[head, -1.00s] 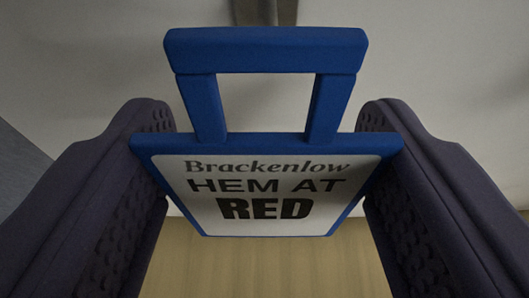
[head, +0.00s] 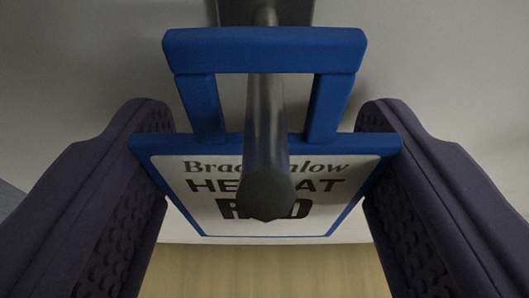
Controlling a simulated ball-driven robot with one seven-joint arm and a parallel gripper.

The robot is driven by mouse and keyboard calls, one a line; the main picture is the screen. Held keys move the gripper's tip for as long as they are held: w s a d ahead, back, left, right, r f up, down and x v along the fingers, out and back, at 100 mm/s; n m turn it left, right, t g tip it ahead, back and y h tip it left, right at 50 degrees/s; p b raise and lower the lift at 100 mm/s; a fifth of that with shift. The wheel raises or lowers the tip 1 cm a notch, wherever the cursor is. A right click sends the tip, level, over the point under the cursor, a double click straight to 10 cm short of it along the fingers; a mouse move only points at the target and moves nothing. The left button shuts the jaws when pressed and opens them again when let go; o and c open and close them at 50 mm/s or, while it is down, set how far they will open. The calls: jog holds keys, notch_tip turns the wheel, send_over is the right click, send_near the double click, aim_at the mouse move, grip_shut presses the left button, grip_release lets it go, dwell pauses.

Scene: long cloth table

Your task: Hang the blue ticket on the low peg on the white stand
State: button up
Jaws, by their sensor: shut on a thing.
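The blue ticket (head: 358,150) has a blue frame, a white printed face and a squared loop on top. My gripper (head: 265,118) is shut on the ticket, one finger at each side edge. The grey metal peg (head: 266,125) comes out from a dark mount (head: 235,12) on the white stand (head: 430,70). It passes behind the loop's top bar, through the loop's opening, and its end sticks out toward me in front of the printed face. I cannot tell whether the loop touches the peg.
A wooden surface (head: 262,272) lies below the white stand. A grey-blue patch (head: 10,200) shows at the left edge. The white surface on both sides of the peg is clear.

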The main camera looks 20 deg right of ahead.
jog(key=o, duration=1.1)
jog(key=shift+s, duration=0.1)
